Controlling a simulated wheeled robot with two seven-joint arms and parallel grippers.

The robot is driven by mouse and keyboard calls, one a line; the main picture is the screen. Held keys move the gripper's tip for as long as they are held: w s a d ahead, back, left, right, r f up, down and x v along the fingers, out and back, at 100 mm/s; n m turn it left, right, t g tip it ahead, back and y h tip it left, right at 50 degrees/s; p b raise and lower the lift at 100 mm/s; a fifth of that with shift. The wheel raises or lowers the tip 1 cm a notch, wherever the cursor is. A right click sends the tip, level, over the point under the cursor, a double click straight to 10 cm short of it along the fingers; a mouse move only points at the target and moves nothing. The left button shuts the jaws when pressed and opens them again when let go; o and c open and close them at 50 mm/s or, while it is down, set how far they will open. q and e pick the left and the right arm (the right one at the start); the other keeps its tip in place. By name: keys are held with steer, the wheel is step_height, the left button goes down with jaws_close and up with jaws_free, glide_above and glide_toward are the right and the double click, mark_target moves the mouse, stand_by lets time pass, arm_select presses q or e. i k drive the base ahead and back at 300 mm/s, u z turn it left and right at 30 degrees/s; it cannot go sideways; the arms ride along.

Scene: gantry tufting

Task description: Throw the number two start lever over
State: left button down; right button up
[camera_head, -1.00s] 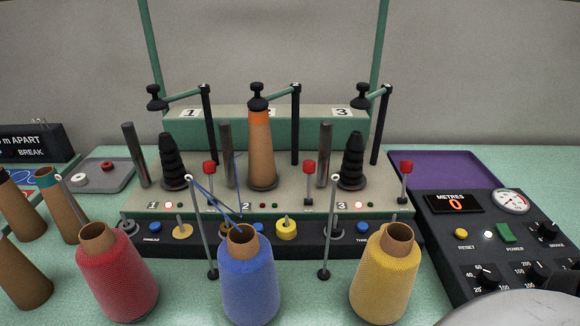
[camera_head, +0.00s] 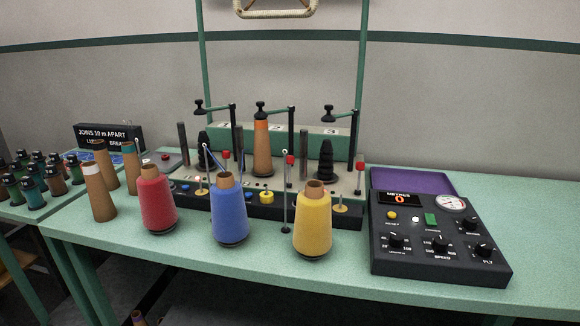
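The winder (camera_head: 345,206) stands on the green table with three stations. The number two start lever (camera_head: 290,160) is a short upright stem with a red knob, just right of the middle spindle. The middle station carries a tan cone with an orange top (camera_head: 262,150), under a black tension arm (camera_head: 276,112). Similar red-knobbed levers stand at station one (camera_head: 225,155) and station three (camera_head: 360,166). A thread guide rod partly overlaps the area below the number two lever. Neither of my grippers is in view.
Red (camera_head: 157,203), blue (camera_head: 229,216) and yellow (camera_head: 312,227) yarn cones stand in front of the winder. A black control box (camera_head: 440,262) with a dial and knobs is at right. Bare tan cones (camera_head: 98,192) stand at left. The table's front right is clear.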

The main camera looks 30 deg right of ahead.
mark_target(290, 158)
steer(key=z, duration=0.95)
